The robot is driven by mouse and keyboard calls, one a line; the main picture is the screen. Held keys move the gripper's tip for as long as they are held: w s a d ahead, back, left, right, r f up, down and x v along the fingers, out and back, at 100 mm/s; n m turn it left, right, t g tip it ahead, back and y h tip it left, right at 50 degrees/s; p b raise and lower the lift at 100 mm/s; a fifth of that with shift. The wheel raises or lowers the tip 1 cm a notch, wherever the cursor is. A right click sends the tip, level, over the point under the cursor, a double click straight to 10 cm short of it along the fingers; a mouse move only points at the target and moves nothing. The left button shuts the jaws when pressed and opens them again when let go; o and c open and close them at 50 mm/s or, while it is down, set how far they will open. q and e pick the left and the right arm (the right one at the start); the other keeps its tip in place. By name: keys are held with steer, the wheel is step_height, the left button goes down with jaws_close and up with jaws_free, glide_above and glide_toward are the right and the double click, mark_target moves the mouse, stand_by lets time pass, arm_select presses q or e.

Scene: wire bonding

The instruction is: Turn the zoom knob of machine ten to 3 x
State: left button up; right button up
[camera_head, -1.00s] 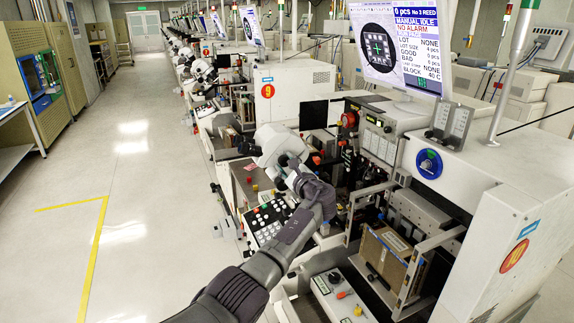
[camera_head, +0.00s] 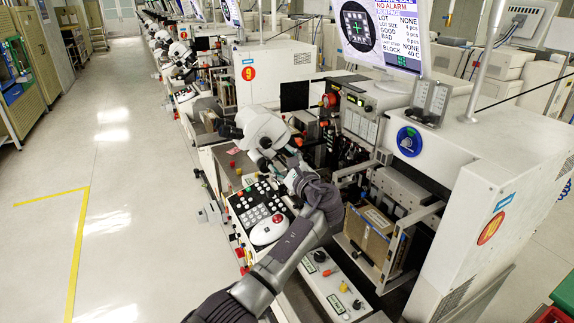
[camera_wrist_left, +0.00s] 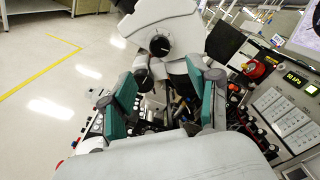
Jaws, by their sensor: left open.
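Machine ten carries a round red label (camera_head: 490,228) and stands nearest on the right. Its white microscope (camera_head: 262,130) is left of its monitor. In the left wrist view, the microscope (camera_wrist_left: 165,22) shows a black round knob (camera_wrist_left: 160,45) on its side and another dark knob (camera_wrist_left: 143,78) lower down. I cannot read any zoom marks. My left gripper (camera_head: 287,172) is just below and right of the microscope. In the wrist view, its two teal-padded fingers (camera_wrist_left: 160,75) are spread, with the lower knob showing between their tips and no contact clear. My right gripper is out of view.
A keypad panel (camera_head: 262,212) with a red trackball lies below the microscope. The monitor (camera_head: 383,35) stands behind. The floor aisle (camera_head: 130,190) on the left is clear.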

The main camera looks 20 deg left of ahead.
arm_select(q)
steer(key=shift+v, duration=1.15)
steer(key=shift+f, duration=0.15)
